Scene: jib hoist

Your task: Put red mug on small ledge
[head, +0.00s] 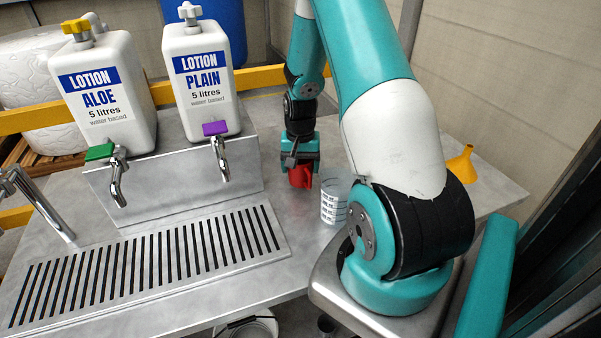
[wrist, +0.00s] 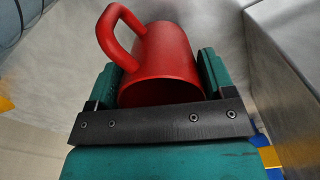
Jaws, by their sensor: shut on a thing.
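The red mug (head: 301,177) is between the jaws of my gripper (head: 299,158), over the steel counter near the clear beaker. In the wrist view the mug (wrist: 165,60) lies between the two teal fingers (wrist: 160,82), with its handle at the upper left. My gripper is shut on the mug's body. I cannot tell whether the mug touches the counter. No separate small ledge can be clearly made out; a raised steel step (head: 185,186) carries the lotion bottles to the left.
A clear marked beaker (head: 333,202) stands just right of the mug. Two lotion bottles (head: 103,95) (head: 205,80) with taps overhang the slotted drain grille (head: 150,260). A yellow funnel (head: 461,164) is at the right. Bare counter (head: 285,225) lies in front of the mug.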

